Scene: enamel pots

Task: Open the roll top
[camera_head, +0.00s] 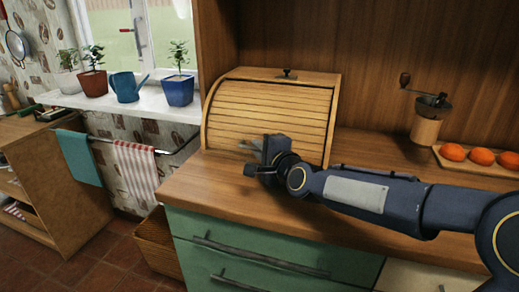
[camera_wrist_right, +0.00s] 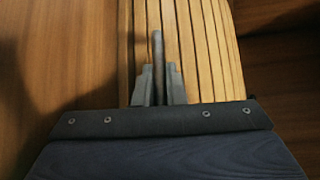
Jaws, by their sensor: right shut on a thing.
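The wooden roll top (camera_head: 268,108) is a bread box with a curved slatted front, standing on the counter. Its slats come down to the counter, so it looks closed. My right gripper (camera_head: 246,146) is at the lower front of the slats. In the right wrist view my right gripper (camera_wrist_right: 159,88) is shut on a thin grey bar, the handle (camera_wrist_right: 157,48), in front of the slats (camera_wrist_right: 190,45). The arm hides the lower right part of the box front. My left gripper is not in view.
A coffee grinder (camera_head: 427,122) and a board (camera_head: 478,167) with oranges (camera_head: 482,156) stand on the counter (camera_head: 210,183) at right. Potted plants and a blue watering can (camera_head: 126,87) stand on the windowsill. Green drawers (camera_head: 250,255) are below the counter.

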